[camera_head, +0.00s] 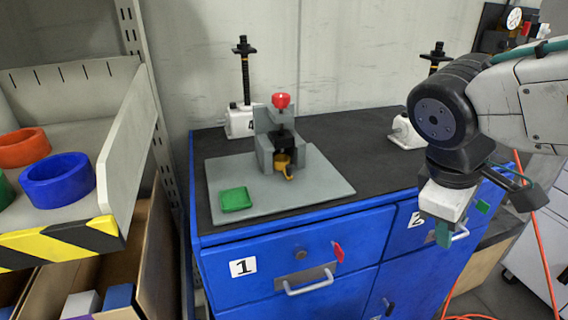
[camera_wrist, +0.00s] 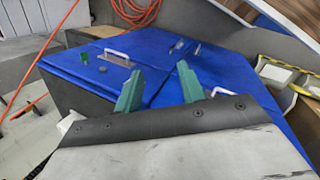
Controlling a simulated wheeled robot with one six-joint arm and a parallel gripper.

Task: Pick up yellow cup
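The small yellow cup (camera_head: 284,164) sits in the grey press-like fixture (camera_head: 266,142), under its dark spindle with a red knob (camera_head: 281,100). The fixture stands on a grey plate (camera_head: 325,190) on the cabinet top. The spindle and fixture hide part of the cup. My gripper (camera_head: 463,220) is at the right, in front of the cabinet and well away from the cup. In the wrist view its two green fingers (camera_wrist: 159,82) are apart with nothing between them. The wrist view faces the blue cabinet, and the cup does not show there.
A green block (camera_head: 235,199) lies on the plate's left. White screw jacks (camera_head: 240,121) and (camera_head: 405,133) stand behind on the black cabinet top (camera_head: 350,128). A shelf with red and blue rings (camera_head: 58,180) is at the left. An orange cable (camera_head: 545,250) hangs at the right.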

